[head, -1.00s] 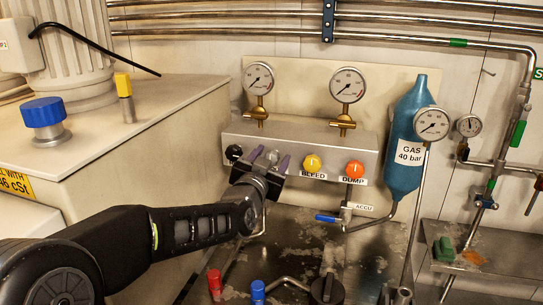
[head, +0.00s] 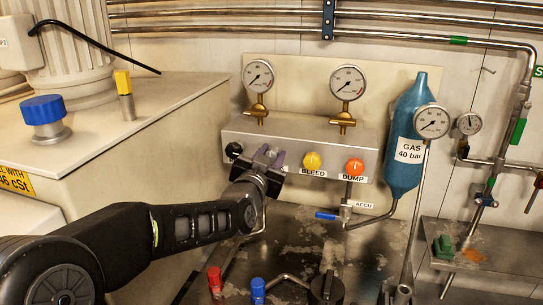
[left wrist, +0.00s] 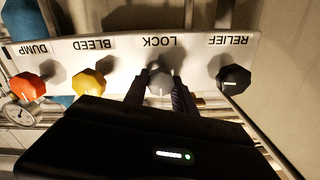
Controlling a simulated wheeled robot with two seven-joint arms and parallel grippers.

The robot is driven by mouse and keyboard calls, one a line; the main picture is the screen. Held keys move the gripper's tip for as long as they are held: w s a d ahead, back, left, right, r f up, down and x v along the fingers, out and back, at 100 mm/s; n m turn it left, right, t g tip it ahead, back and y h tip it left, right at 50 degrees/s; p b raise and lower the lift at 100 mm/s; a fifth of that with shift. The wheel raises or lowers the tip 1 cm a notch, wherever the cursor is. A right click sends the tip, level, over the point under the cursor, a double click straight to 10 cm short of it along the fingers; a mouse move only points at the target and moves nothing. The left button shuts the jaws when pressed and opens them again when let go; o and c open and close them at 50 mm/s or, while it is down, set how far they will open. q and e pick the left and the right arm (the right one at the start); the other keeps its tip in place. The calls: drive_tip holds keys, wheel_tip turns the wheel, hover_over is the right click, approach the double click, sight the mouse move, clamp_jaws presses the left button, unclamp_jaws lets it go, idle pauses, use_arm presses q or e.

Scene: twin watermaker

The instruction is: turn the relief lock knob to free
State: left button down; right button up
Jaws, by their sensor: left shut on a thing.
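The grey lock knob (left wrist: 160,84) sits under the upside-down LOCK label in the left wrist view, with a white line on its face. My left gripper (head: 271,158) is at the panel; in the left wrist view its dark fingers (left wrist: 160,92) stand on both sides of the grey knob and are shut on it. In the head view the fingers mostly hide that knob. The black relief knob (left wrist: 233,80) is beside it; it also shows left of my gripper in the head view (head: 234,150). My right gripper is not in view.
The yellow bleed knob (head: 312,160) and orange dump knob (head: 354,167) are right of my gripper on the metal panel (head: 300,138). Two gauges (head: 258,76) stand above. A blue gas bottle (head: 408,170) is at the right. A blue-handled valve (head: 327,215) sits below.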

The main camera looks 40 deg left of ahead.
use_arm(q)
drive_tip(key=n+b, duration=0.1)
drive_tip(key=b, duration=0.1)
drive_tip(key=shift+f+n+b, duration=0.2)
drive_tip(key=shift+n+b, duration=0.1)
drive_tip(key=n+b, duration=0.4)
drive_tip(key=shift+a+b, duration=0.1)
drive_tip(key=shift+b, duration=0.2)
drive_tip(key=shift+n+b, duration=0.65)
drive_tip(key=shift+n, duration=0.35)
drive_tip(key=n+b, duration=0.3)
drive_tip(key=n, duration=0.2)
drive_tip(key=shift+s+a, duration=0.1)
drive_tip(key=shift+n+b, duration=0.85)
drive_tip(key=shift+n, duration=1.95)
drive_tip(key=c, duration=1)
unclamp_jaws()
drive_tip(key=shift+c, duration=0.2)
